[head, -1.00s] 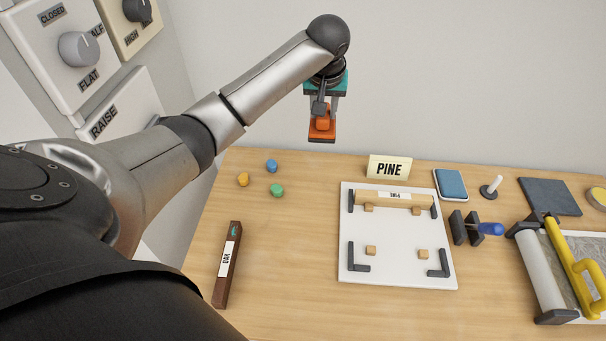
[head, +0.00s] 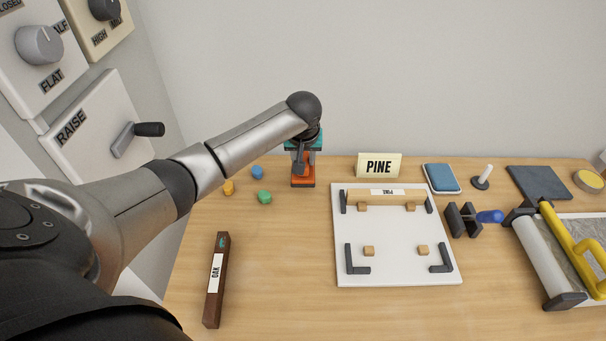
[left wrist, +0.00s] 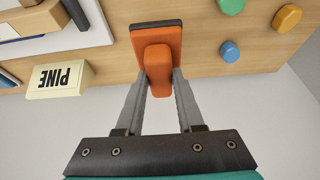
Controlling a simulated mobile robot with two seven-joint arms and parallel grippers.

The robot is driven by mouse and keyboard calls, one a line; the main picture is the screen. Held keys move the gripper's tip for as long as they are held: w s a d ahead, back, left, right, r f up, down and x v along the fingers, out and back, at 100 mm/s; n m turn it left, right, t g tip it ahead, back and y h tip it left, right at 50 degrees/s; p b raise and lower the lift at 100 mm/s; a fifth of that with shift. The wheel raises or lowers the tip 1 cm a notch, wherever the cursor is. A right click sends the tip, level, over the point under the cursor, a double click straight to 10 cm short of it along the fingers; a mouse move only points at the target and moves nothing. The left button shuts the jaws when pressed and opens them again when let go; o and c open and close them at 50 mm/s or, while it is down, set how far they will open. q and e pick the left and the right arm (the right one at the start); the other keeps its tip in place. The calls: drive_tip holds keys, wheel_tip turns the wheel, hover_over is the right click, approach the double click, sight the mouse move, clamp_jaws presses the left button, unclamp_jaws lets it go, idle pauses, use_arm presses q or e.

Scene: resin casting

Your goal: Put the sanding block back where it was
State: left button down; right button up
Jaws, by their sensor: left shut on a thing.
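The sanding block (head: 303,183) is orange with a dark underside and a raised grip. My left gripper (head: 304,172) is shut on that grip, pointing down near the back edge of the table, left of the PINE sign. In the left wrist view the block (left wrist: 157,40) sits between the two grey fingers of the gripper (left wrist: 160,80). It is at or just above the tabletop; I cannot tell whether it touches. My right gripper is not in view.
Blue, yellow and green pucks (head: 264,197) lie left of the block. The PINE sign (head: 379,166) and white jig board (head: 400,273) are to its right. A dark OAK bar (head: 212,303) lies at front left. A wall panel with knobs and a lever (head: 130,137) stands at left.

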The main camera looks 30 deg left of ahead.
use_arm(q)
wheel_tip(320, 180, down, 4)
drive_tip(key=shift+f+b, duration=0.1)
drive_tip(key=shift+b, duration=0.55)
drive_tip(key=shift+f, duration=0.1)
drive_tip(key=shift+f, duration=0.2)
drive_tip(key=c, duration=0.5)
unclamp_jaws()
drive_tip(key=shift+r, duration=0.15)
